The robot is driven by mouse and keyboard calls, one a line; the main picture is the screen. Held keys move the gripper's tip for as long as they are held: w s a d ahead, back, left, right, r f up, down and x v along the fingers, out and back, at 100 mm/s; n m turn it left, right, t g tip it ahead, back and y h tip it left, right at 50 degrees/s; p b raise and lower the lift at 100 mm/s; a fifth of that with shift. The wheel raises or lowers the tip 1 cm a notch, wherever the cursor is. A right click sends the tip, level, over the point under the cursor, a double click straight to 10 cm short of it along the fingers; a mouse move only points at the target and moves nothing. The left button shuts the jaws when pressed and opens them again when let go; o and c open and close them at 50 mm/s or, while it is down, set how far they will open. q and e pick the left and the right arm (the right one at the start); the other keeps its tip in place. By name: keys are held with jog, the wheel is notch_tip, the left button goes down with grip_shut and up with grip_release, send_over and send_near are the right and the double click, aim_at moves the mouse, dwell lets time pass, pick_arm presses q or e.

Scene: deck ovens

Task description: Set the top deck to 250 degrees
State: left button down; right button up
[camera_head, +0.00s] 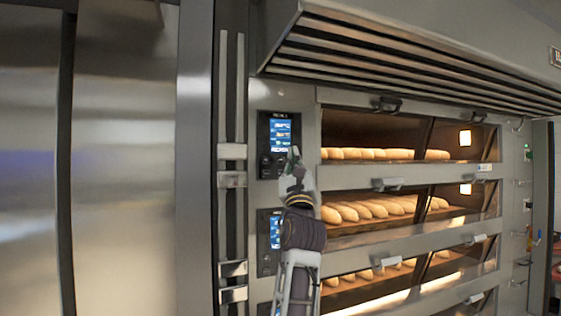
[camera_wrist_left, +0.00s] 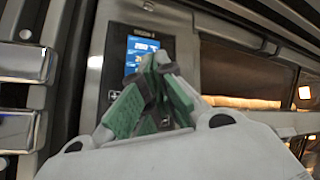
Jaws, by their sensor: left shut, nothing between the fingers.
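The top deck's control panel (camera_head: 267,162) is a dark plate with a lit blue screen (camera_head: 281,133) and dark controls below it. It stands left of the top deck (camera_head: 372,133) and its row of loaves. My left gripper (camera_head: 294,153) is shut and empty, its tips in front of the lower right part of this panel. In the left wrist view the green fingers (camera_wrist_left: 158,60) meet just below and over the lower part of the screen (camera_wrist_left: 140,44). The digits are too small to read. I cannot tell whether the tips touch the panel. My right gripper is not in view.
A second panel (camera_head: 275,231) with a blue screen sits lower down, partly behind my left arm. Deck door handles (camera_head: 388,184) stick out to the right. A slatted hood (camera_head: 400,58) overhangs the top deck. Vertical metal rails (camera_head: 231,120) stand left of the panels.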

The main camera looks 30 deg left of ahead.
aim_at(282, 159)
pick_arm(q)
jog(key=shift+w+a, duration=1.5)
jog(key=shift+a, duration=0.2)
jog(key=shift+w+a, duration=1.45)
jog(key=shift+a, duration=0.2)
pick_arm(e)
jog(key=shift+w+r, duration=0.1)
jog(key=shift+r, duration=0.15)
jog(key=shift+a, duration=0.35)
pick_arm(q)
jog(key=shift+w+a+p, duration=0.1)
jog(key=shift+p, duration=0.2)
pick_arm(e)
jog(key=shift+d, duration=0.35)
pick_arm(q)
jog(key=shift+w+a, duration=0.15)
jog(key=shift+a, duration=0.1)
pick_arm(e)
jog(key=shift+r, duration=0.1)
pick_arm(q)
jog(key=shift+w, duration=0.1)
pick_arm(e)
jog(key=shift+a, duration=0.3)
